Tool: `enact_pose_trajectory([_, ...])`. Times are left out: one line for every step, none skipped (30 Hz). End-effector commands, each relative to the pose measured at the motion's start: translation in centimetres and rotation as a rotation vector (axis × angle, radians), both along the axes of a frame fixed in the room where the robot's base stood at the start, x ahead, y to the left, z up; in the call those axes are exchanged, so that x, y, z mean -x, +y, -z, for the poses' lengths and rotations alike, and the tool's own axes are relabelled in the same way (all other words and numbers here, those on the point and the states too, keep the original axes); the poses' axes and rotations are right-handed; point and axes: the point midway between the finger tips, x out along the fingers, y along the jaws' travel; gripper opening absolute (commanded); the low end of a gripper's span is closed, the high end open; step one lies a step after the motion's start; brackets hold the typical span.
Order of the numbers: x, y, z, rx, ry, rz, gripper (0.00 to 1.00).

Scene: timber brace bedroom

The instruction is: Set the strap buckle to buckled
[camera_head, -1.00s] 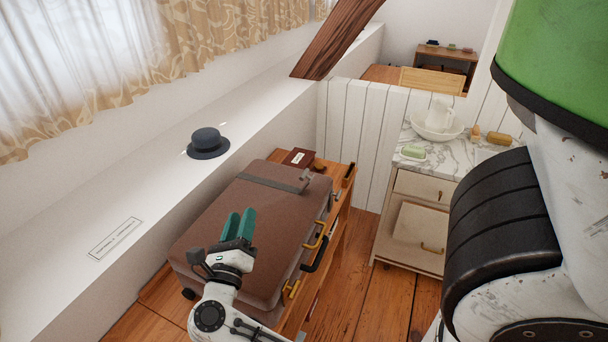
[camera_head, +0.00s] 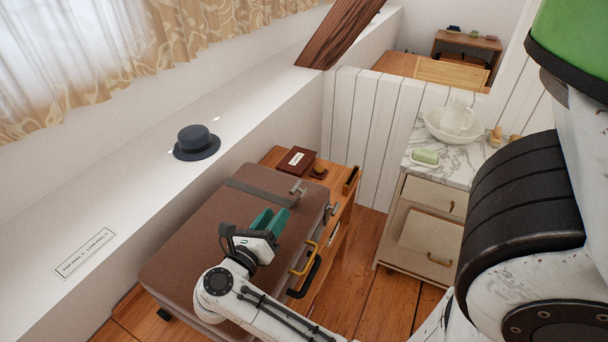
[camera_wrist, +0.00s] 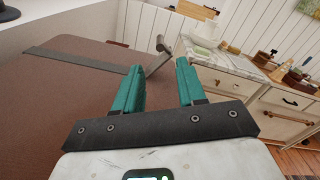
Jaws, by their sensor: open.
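A brown suitcase (camera_head: 200,225) lies on a wooden table with its lid closed. A dark grey strap (camera_head: 255,191) runs across its lid, and also shows in the wrist view (camera_wrist: 85,58). At the strap's right end is a metal buckle (camera_head: 297,187). In the wrist view the buckle (camera_wrist: 158,57) is a grey piece standing up at a tilt; whether it is fastened I cannot tell. My gripper (camera_head: 269,220) has teal fingers and is open and empty above the lid, short of the buckle. In the wrist view the buckle appears between and beyond the fingertips (camera_wrist: 159,72).
Yellow (camera_head: 304,258) and black (camera_head: 305,280) handles stick out from the suitcase's front. A dark red box (camera_head: 296,160) lies on the table behind it. A marble-topped cabinet (camera_head: 440,168) stands at the right, with open floor between.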

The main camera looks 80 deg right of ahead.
Motion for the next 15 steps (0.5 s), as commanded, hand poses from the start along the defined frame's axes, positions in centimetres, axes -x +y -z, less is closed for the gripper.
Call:
enact_pose_trajectory([0.0, 0.0, 0.0, 0.0, 0.0, -0.001, 0.4])
enact_pose_trajectory([0.0, 0.0, 0.0, 0.0, 0.0, -0.001, 0.4])
enact_pose_trajectory([0.0, -0.1, 0.0, 0.0, 0.0, 0.0, 0.4])
enact_pose_trajectory([0.1, -0.3, -0.1, 0.0, 0.0, 0.001, 0.4])
enact_pose_trajectory([0.1, -0.5, -0.1, 0.0, 0.0, 0.001, 0.4])
enact_pose_trajectory([0.2, -0.9, -0.2, 0.001, 0.0, 0.002, 0.4])
enact_pose_trajectory([0.3, -1.2, -0.2, 0.002, 0.0, 0.001, 0.4])
enact_pose_trajectory([0.4, -1.6, -0.2, 0.001, 0.0, 0.003, 0.4])
enact_pose_trajectory([0.5, -2.2, -0.3, 0.002, 0.001, 0.004, 0.4])
enact_pose_trajectory([0.7, -2.7, -0.3, 0.001, 0.001, 0.004, 0.4])
enact_pose_trajectory([0.8, -3.2, -0.3, 0.0, 0.002, 0.004, 0.4])
enact_pose_trajectory([0.9, -4.0, -0.3, 0.0, 0.002, 0.004, 0.4])
enact_pose_trajectory([1.1, -4.6, -0.4, 0.001, 0.001, 0.005, 0.4])
enact_pose_trajectory([1.2, -5.1, -0.4, 0.001, 0.001, 0.004, 0.4])
enact_pose_trajectory([1.3, -5.8, -0.3, 0.001, 0.001, 0.003, 0.4])
